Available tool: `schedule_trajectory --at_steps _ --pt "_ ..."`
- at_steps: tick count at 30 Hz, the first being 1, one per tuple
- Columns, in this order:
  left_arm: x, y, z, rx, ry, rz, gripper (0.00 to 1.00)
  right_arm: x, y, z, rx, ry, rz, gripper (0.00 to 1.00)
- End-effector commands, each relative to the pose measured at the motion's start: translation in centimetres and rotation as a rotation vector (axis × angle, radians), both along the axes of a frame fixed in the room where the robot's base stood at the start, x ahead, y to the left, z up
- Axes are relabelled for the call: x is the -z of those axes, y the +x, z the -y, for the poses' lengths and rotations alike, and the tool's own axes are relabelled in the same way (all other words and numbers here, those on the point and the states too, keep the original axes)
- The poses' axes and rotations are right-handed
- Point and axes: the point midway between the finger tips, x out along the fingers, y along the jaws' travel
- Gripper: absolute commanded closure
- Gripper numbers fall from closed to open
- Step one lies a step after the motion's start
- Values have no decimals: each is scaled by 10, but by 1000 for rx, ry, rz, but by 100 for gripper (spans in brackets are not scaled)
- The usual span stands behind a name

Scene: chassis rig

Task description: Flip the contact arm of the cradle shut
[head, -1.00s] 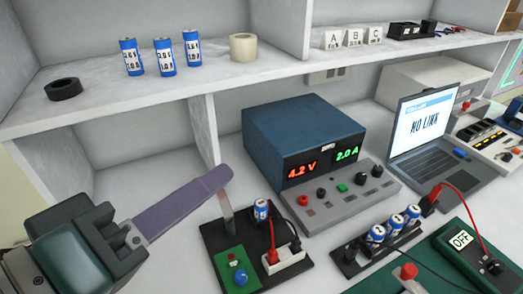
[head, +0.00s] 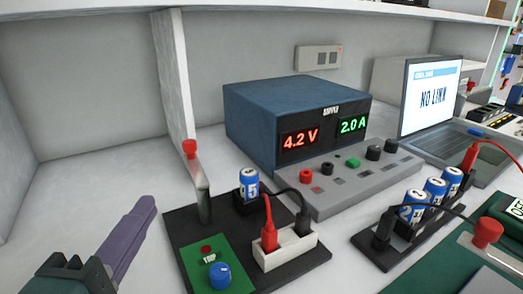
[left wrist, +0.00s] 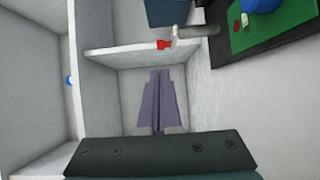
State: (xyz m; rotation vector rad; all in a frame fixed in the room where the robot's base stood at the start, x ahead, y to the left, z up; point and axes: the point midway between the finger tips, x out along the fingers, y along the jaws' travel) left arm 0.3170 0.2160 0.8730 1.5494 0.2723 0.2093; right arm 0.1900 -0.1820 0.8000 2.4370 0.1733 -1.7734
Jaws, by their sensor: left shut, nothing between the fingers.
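The cradle's black base (head: 185,222) stands on the bench with a blue cell (head: 249,185) upright in its holder. The contact arm (head: 203,197) is a grey metal lever with a red tip (head: 190,148). It stands up at the left of the cell, raised and clear of it. My left gripper (head: 148,203), with purple fingers, is shut and empty to the left of the contact arm, apart from it. In the left wrist view the shut fingers (left wrist: 160,74) point toward the shelf divider, with the contact arm (left wrist: 192,33) above and right of them.
A green panel (head: 232,262) with a blue knob and a white socket block (head: 285,247) with red and black plugs share the base. A blue power supply (head: 295,120) stands behind. A shelf divider (head: 177,75) rises behind the contact arm. The bench at left is clear.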

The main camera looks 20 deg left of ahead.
Motion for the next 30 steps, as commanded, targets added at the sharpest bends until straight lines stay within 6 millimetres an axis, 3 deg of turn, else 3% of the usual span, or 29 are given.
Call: schedule_trajectory --at_steps 11,30 --pt "-2 8 -2 0 1 3 100 -2 0 1 -3 -4 1 31" --pt "4 121 -38 2 3 3 100 4 0 1 -3 -4 0 31"
